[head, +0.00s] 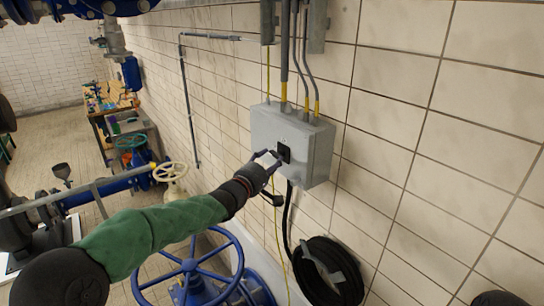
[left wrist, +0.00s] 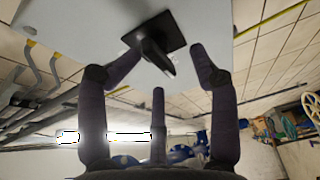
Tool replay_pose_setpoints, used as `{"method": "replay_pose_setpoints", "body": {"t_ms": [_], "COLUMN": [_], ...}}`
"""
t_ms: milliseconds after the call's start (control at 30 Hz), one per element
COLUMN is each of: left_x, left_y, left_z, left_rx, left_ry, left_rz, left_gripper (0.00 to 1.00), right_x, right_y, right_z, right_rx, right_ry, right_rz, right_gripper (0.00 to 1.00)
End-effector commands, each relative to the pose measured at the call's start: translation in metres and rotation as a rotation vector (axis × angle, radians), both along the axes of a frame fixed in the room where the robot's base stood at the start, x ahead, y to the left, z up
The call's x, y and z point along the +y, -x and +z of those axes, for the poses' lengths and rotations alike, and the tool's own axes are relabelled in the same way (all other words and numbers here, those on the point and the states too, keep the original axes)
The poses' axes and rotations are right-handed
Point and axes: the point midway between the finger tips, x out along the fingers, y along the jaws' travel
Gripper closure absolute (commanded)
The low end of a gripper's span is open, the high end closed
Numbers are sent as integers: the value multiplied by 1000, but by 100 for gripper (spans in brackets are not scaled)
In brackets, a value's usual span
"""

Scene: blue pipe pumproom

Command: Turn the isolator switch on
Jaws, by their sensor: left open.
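The isolator switch (head: 284,153) is a black square plate with a black handle on the front of a grey wall box (head: 262,126). In the left wrist view the switch handle (left wrist: 158,57) stands out from its plate. My left gripper (head: 266,157) is open just in front of the switch. In the left wrist view its fingers (left wrist: 165,65) are spread around the handle's end, with a gap visible on the right side. I cannot tell whether the left finger touches the handle.
Conduits (head: 305,60) enter the box from above. A black coiled hose (head: 328,272) hangs on the wall below it. A large blue handwheel (head: 190,268) stands below my left arm. A workbench (head: 110,100) is farther back. The tiled wall right of the box is clear.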

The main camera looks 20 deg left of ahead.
Motion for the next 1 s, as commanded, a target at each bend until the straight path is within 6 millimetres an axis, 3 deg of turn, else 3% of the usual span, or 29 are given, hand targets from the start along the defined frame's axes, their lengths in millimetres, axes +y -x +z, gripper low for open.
{"method": "replay_pose_setpoints", "body": {"t_ms": [33, 467, 600, 633, 1000], "left_x": [4, 1, 1, 1, 1], "left_y": [-5, -12, -12, -12, -12], "left_z": [7, 5, 4, 5, 4], "left_rx": [-10, -8, -8, -8, -20], "left_ry": [4, 2, 2, 2, -10], "left_rz": [9, 8, 8, 8, 8], "left_gripper": [56, 56, 96, 100, 100], "right_x": [0, 0, 0, 0, 0], "right_y": [2, 1, 1, 1, 1], "right_z": [2, 3, 3, 3, -2], "right_rx": [4, 3, 3, 3, 3], "right_ry": [-1, -1, -1, -1, 0], "right_rz": [0, -1, -1, -1, -1], "right_gripper": [59, 59, 59, 59, 59]}}
